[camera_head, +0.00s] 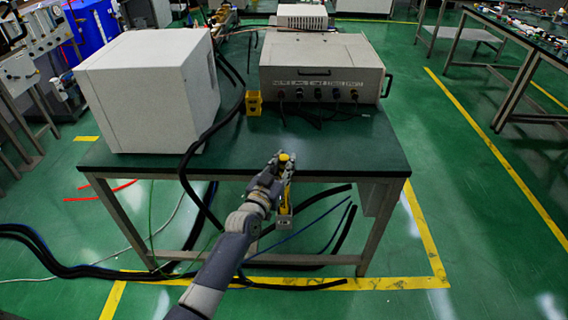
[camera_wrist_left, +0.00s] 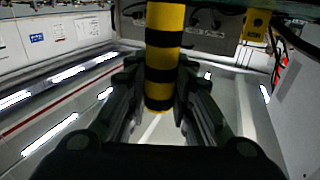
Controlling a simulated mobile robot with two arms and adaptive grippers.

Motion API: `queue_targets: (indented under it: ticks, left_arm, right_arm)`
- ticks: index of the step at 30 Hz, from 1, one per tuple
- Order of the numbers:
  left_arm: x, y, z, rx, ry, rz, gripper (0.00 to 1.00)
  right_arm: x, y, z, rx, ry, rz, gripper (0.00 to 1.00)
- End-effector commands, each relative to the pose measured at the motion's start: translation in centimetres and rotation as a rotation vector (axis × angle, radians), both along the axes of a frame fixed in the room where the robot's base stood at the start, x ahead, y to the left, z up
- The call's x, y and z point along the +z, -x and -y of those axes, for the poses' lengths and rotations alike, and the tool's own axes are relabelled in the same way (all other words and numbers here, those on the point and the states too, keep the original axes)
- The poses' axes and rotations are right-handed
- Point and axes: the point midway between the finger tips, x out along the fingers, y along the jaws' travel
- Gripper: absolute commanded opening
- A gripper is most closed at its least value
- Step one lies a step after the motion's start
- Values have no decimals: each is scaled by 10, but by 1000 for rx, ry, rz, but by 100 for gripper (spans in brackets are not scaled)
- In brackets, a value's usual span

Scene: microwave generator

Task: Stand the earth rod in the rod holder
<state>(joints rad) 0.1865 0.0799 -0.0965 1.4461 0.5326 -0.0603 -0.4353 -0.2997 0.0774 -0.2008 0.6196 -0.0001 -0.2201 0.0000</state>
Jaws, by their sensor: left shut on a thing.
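The earth rod (camera_wrist_left: 164,52) is yellow with black bands and stands about upright between the fingers of my left gripper (camera_wrist_left: 158,88) in the left wrist view. My left gripper (camera_head: 279,180) is shut on it in front of the table's front edge in the head view. The rod (camera_head: 287,193) is partly hidden there by the gripper. The rod holder (camera_head: 254,103) is a small yellow block on the table, beyond the gripper and slightly left, apart from the rod. The holder also shows at the upper right of the left wrist view (camera_wrist_left: 257,24). My right gripper is not in view.
The dark green table (camera_head: 330,150) carries a large white box (camera_head: 150,95) on the left and a beige generator unit (camera_head: 321,70) at the back right. Black cables (camera_head: 190,165) hang over the front edge. The tabletop's front right is clear.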

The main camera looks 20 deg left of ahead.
Motion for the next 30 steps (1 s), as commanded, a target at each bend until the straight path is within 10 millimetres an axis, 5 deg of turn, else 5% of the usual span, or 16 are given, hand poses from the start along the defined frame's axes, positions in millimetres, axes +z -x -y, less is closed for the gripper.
queue_targets:
  ticks: [26, 27, 30]
  left_arm:
    - [-9, 0, 0, 0, -1, 3, 0]
    - [-9, 0, 0, 0, -1, 3, 24]
    - [-9, 0, 0, 0, -1, 3, 45]
  right_arm:
    - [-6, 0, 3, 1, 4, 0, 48]
    - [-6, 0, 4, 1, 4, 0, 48]
    - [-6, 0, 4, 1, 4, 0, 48]
